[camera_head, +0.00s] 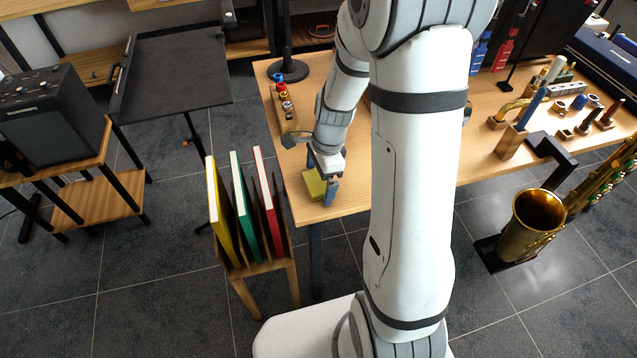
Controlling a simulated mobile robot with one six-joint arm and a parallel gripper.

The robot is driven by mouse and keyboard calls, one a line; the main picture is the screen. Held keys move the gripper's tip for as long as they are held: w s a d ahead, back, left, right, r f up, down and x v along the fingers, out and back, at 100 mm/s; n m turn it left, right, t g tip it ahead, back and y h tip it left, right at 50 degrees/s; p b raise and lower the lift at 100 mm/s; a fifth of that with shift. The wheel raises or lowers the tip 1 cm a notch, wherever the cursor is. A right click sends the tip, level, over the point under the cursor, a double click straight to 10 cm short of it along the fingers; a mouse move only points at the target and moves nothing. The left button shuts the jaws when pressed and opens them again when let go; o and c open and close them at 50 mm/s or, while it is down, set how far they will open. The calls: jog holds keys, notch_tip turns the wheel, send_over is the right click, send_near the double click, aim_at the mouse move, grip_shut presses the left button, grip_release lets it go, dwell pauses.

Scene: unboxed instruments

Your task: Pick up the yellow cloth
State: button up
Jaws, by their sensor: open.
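The yellow cloth (314,184) lies on the wooden table near its front left corner. It looks like a small folded yellow block. My gripper (328,190) points down at the cloth's right side, with a finger beside it. The jaws are open. The gripper and wrist hide part of the cloth, so I cannot tell whether the other finger is touching it.
The wooden table (350,203) holds a rack of small valves (284,105) at its left edge. A wooden stand (262,268) with yellow, green and red books is in front. A brass saxophone (538,215) stands at right. A music stand (175,70) and amplifier (50,118) are at left.

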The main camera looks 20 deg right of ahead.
jog(key=shift+c, duration=0.2)
jog(key=c, duration=1)
jog(key=shift+o, duration=0.2)
jog(key=shift+r, duration=0.1)
